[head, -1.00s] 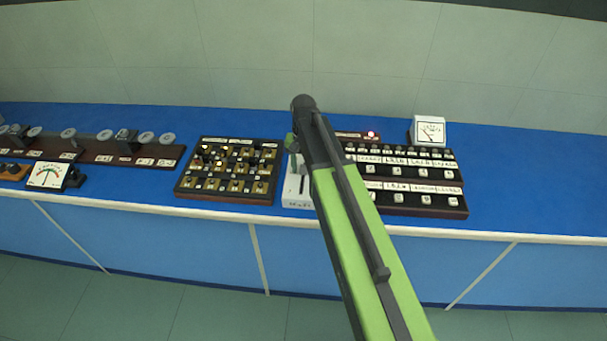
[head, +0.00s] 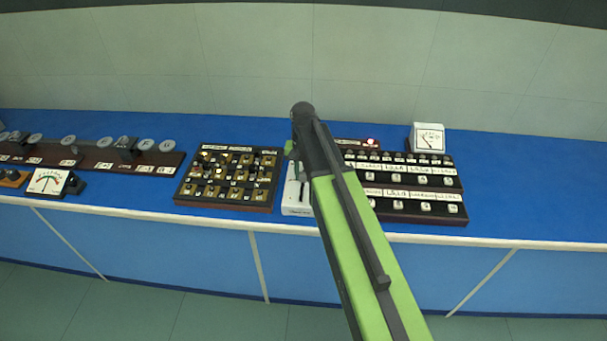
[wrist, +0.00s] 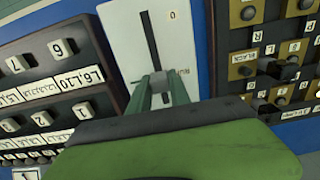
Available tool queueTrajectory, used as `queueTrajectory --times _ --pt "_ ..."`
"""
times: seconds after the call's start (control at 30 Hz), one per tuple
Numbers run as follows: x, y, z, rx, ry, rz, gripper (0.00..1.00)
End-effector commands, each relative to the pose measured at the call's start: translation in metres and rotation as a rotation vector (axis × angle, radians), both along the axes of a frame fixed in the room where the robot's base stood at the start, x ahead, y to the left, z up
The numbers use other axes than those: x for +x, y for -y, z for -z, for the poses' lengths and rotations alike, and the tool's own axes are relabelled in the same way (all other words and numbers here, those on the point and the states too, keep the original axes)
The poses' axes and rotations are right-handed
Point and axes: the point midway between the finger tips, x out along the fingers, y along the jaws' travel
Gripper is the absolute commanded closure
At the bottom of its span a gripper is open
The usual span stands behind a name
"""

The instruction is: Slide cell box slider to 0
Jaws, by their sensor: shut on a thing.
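The cell box (head: 297,203) is a white box on the blue bench, partly hidden by my arm in the head view. In the wrist view the cell box (wrist: 122,40) shows a long dark slot and a "0" label near the slot's upper end. The slider (wrist: 158,78) is at the slot, mostly hidden between my fingers. My gripper (wrist: 160,86) is shut on it, short of the "0" end.
A dark board with several knobs (head: 229,178) stands close to the left of the box. A dark key panel (head: 420,192) stands close to its right, with a white meter (head: 428,138) behind. Bare blue bench lies to the far right.

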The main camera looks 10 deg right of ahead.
Motion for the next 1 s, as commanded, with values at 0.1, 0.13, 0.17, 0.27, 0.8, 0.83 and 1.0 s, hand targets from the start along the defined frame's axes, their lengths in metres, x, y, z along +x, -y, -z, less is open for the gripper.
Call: queueTrajectory --times 0.1,0.13,0.17,0.27,0.8,0.83,1.0 --pt "0.0 0.0 0.0 -0.001 0.0 0.0 1.0" --pt "0.0 0.0 0.0 -0.001 0.0 0.0 1.0" --pt "0.0 0.0 0.0 -0.001 0.0 0.0 1.0" --pt "0.0 0.0 0.0 -0.001 0.0 0.0 1.0" --pt "0.0 0.0 0.0 -0.001 0.0 -0.001 1.0" --pt "-0.001 0.0 0.0 -0.001 0.0 -0.001 1.0" --pt "-0.019 -0.006 0.0 -0.001 0.0 -0.002 1.0"
